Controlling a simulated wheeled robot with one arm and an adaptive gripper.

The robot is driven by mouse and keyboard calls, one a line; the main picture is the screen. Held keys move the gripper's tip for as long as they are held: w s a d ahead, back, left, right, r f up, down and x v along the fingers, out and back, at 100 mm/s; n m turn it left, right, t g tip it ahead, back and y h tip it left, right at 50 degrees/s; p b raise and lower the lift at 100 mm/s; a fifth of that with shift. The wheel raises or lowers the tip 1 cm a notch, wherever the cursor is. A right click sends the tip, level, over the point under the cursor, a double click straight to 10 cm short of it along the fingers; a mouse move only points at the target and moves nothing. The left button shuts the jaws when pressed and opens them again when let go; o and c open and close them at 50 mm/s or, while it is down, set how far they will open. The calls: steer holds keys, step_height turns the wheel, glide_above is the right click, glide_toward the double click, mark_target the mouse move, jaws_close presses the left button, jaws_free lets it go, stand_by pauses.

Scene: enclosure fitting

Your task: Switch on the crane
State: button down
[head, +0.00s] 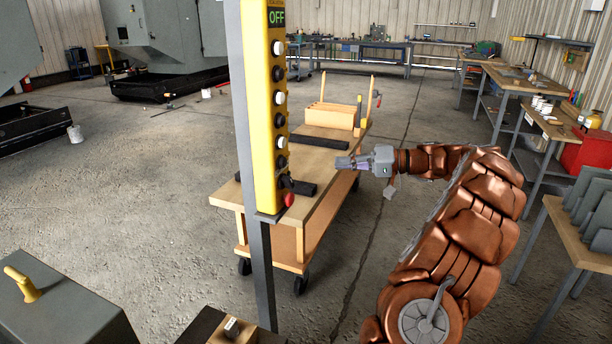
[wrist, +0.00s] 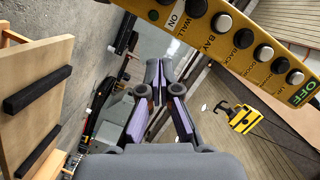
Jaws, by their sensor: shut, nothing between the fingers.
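The crane's yellow control box (head: 262,100) is fixed to a grey post, with a column of black and white push buttons and a red button (head: 289,199) at its lower end. A display (head: 277,17) at its top reads OFF in green. In the wrist view the box (wrist: 245,46) crosses the upper right, with an ON label (wrist: 178,18) and the OFF display (wrist: 304,92). My gripper (head: 342,162) is shut and empty, to the right of the box and apart from it in the head view. Its fingertips (wrist: 160,68) meet below the ON end in the wrist view.
A wooden cart (head: 318,215) with dark bars and a wooden block stands behind the post. A yellow crane hook block (wrist: 243,118) hangs in the wrist view. Workbenches (head: 530,85) line the right. A grey box with a yellow handle (head: 55,310) is front left.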

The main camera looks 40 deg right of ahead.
mark_target(288, 182)
steer(key=w+a+f+p, duration=0.2)
steer(key=w+a, duration=0.3)
steer(key=a, duration=0.4)
steer(key=shift+w+a+f, duration=0.2)
steer(key=shift+a+f, duration=0.2)
steer(key=shift+f, duration=0.2)
